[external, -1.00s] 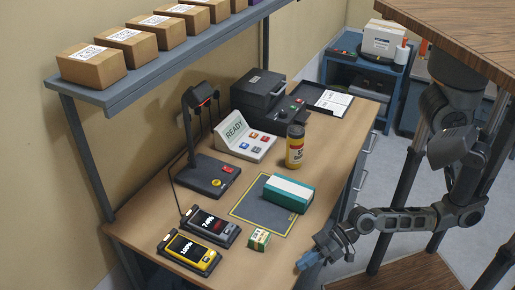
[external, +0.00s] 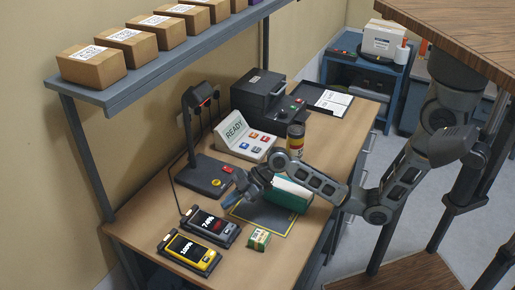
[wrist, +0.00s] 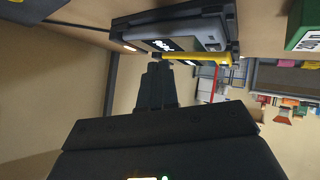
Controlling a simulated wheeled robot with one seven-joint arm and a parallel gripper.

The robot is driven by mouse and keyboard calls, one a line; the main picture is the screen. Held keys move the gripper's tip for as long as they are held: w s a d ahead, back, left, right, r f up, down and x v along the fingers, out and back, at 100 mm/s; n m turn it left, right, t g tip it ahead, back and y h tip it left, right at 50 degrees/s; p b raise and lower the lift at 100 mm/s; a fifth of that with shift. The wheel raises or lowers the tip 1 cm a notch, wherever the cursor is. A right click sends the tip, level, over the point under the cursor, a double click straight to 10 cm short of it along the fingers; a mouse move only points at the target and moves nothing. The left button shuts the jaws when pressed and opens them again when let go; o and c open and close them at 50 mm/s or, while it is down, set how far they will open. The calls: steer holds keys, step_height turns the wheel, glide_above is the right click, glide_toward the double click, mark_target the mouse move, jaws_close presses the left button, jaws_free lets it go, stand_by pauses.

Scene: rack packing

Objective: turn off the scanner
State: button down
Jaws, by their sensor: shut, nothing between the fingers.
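What looks like the scanner is a dark post with a head (external: 200,97) on a flat black base (external: 203,172) at the left-middle of the bench. Its base carries a red button (external: 227,169) and a round yellow button (external: 216,183). My gripper (external: 238,181) is shut and empty, just right of the base near the buttons; I cannot tell if it touches. The buttons are not clear in that view.
Two handhelds, dark (external: 210,226) and yellow (external: 190,254), lie at the front left. A READY panel (external: 236,127) stands behind.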

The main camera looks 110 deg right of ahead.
steer(key=s+d+r+n+g+h, duration=0.15)
steer(key=d+r, duration=0.25)
steer(key=d, duration=0.8)
step_height(320, 180, up, 3)
steer(key=n, duration=0.2)
glide_above(226, 169)
steer(key=shift+s+a+r+g+h, duration=0.15)
steer(key=shift+s+a+g+h, duration=0.2)
steer(key=shift+s+h, duration=0.1)
steer(key=f+b, duration=0.2)
steer(key=f, duration=0.1)
steer(key=f+b, duration=0.2)
steer(key=f, duration=0.1)
steer(key=f+b, duration=0.2)
steer(key=shift+w+d+f, duration=0.35)
steer(key=shift+w+f, duration=0.05)
steer(key=shift+f, duration=0.15)
stand_by(0.3)
steer(key=shift+f+b, duration=0.25)
steer(key=shift+b, duration=0.1)
steer(key=shift+f, duration=0.3)
stand_by(0.5)
steer(key=shift+r, duration=0.15)
